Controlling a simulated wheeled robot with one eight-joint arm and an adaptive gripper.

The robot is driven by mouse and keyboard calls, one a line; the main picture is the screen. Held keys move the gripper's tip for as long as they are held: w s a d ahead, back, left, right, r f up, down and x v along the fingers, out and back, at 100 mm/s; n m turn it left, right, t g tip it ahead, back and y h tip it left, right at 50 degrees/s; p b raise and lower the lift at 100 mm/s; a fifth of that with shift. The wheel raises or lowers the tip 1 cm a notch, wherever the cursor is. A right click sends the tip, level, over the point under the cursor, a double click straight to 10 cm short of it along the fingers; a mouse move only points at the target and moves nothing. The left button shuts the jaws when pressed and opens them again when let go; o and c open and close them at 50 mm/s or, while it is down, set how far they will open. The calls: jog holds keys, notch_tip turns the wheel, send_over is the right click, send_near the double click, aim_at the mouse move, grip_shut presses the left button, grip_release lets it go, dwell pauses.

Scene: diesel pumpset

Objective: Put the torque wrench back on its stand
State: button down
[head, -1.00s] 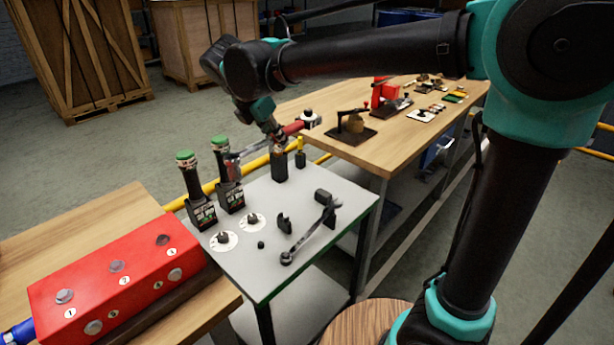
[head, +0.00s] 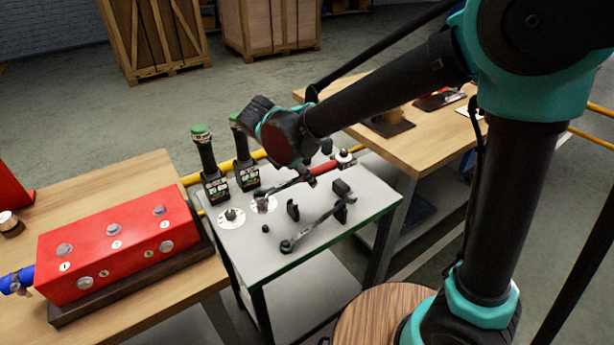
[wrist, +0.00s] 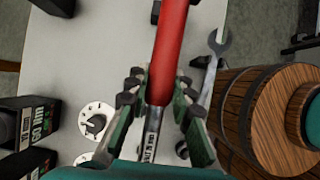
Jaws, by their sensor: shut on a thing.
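The torque wrench has a red handle (head: 325,167) and a grey shaft, and it is in my gripper above the small grey table. In the wrist view its red handle (wrist: 170,45) runs up between the fingers of my gripper (wrist: 160,88), which are shut on it. The marked grey shaft shows below. Two low black supports, a near one (head: 293,210) and a far one (head: 341,187), stand on the table and look like the stand. The wrench is behind and above them; contact cannot be told.
An open-ended spanner (head: 315,228) lies in front of the supports. Two round white dials (head: 231,217) and two green-topped black tools (head: 206,165) are to the left. A red box (head: 115,250) sits on the left bench.

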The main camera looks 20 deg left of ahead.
aim_at(291, 180)
jog(key=shift+f, duration=0.1)
jog(key=shift+f, duration=3.85)
jog(key=c, duration=1.3)
grip_release()
jog(key=shift+o, duration=0.2)
jog(key=v, duration=1.2)
jog(key=shift+d+r, duration=0.1)
